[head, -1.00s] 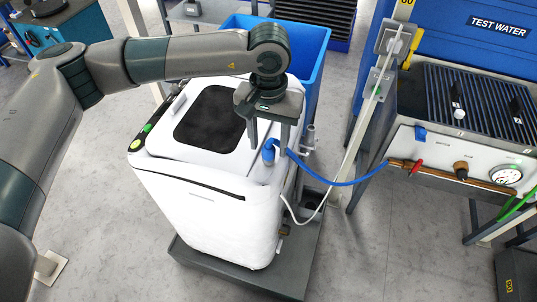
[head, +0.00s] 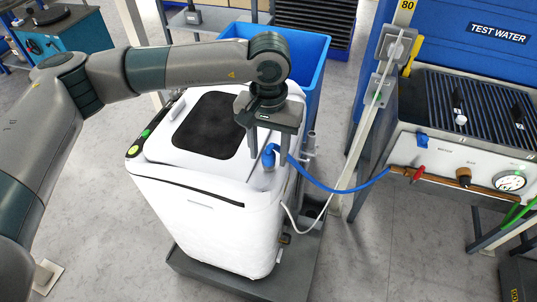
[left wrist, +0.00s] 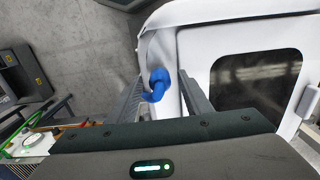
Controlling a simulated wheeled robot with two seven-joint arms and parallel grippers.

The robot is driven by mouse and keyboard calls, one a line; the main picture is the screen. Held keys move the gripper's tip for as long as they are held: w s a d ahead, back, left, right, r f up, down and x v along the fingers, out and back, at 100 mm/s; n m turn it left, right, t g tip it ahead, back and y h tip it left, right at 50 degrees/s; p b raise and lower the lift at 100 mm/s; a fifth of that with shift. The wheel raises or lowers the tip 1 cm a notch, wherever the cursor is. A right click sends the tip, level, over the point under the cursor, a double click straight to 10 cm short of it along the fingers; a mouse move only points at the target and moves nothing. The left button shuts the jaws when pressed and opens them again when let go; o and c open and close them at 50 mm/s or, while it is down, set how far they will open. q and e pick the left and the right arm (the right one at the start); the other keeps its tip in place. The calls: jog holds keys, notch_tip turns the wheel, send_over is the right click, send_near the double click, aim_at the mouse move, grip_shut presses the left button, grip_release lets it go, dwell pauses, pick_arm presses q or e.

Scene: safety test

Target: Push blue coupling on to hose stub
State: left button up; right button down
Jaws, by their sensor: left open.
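The blue coupling (head: 269,154) is a bent blue piece at the right edge of the white machine's top (head: 205,215), with a blue hose (head: 340,190) running right from it. My left gripper (head: 268,156) is open above that edge, with its fingers pointing down and the coupling between them in the picture. In the left wrist view the coupling (left wrist: 158,82) also shows between the open fingers (left wrist: 163,98), nearer the left one. I cannot tell whether either finger touches it. The hose stub cannot be made out clearly under the coupling. My right gripper is not in view.
A grey fitting (head: 310,141) stands just right of the coupling. A white hose (head: 303,222) loops down the machine's side. A pale post (head: 362,130) and a test bench (head: 460,150) stand to the right. A blue bin (head: 312,50) is behind. The machine stands on a grey tray (head: 222,285).

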pick_arm(q)
jog(key=shift+b, duration=0.35)
jog(key=shift+s+a+b, duration=0.2)
jog(key=shift+a+b, duration=0.15)
jog(key=shift+b, duration=0.15)
